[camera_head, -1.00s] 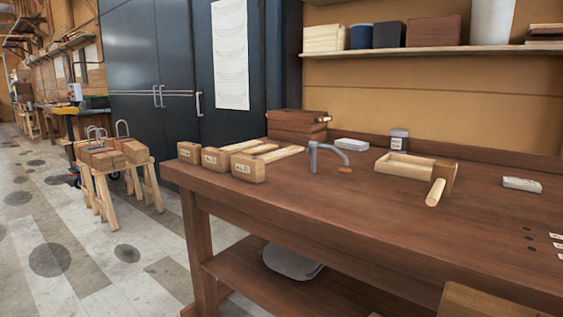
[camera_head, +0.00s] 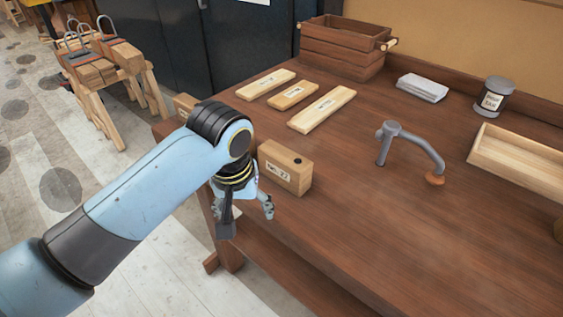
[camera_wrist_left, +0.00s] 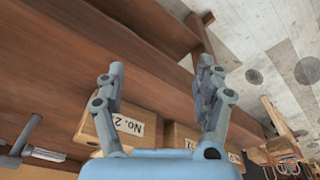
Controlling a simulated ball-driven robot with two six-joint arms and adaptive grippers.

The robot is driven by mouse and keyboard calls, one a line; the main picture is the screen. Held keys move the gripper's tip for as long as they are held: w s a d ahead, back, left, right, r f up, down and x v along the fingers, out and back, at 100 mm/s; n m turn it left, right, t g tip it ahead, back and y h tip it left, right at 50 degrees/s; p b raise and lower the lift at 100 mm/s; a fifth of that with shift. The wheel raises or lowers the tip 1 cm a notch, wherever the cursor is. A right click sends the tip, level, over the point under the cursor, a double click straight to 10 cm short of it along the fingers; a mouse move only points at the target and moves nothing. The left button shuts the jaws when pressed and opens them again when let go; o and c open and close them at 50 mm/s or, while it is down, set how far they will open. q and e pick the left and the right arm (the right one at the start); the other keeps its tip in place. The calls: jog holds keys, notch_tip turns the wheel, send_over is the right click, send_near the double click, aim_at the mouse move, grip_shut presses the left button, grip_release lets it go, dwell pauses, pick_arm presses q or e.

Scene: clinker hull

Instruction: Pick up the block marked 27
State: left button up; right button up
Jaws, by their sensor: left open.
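My right gripper is not in view.
Another block (camera_head: 184,103) shows behind my left arm. Several flat labelled wood pieces (camera_head: 322,109) and a slatted crate (camera_head: 340,52) lie farther back. A grey metal holdfast (camera_head: 410,145) stands to the right, near a shallow wooden tray (camera_head: 515,160).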

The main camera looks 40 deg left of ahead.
pick_arm(q)
jog(key=w+r+n, duration=0.4)
jog(key=w+r, duration=0.2)
notch_tip(320, 180, up, 4)
jog(key=n+g+p, duration=0.1)
jog(key=n+g, duration=0.1)
jog(key=n, duration=0.4)
send_over(286, 153)
jog(key=shift+s+h, duration=0.2)
jog(key=shift+h, duration=0.1)
jog(key=shift+w+d+n, duration=0.1)
jog(key=shift+w+n, duration=0.15)
jog(key=shift+n, duration=0.05)
notch_tip(286, 153, down, 5)
jog(key=shift+r, duration=0.15)
jog(key=shift+s+a+f+p, duration=0.15)
jog(key=shift+f+p, duration=0.1)
jog(key=shift+f, duration=1.15)
jog(key=shift+s+a+f+p, duration=0.1)
jog(key=shift+f+p, duration=0.15)
jog(key=shift+f, duration=1.1)
grip_shut()
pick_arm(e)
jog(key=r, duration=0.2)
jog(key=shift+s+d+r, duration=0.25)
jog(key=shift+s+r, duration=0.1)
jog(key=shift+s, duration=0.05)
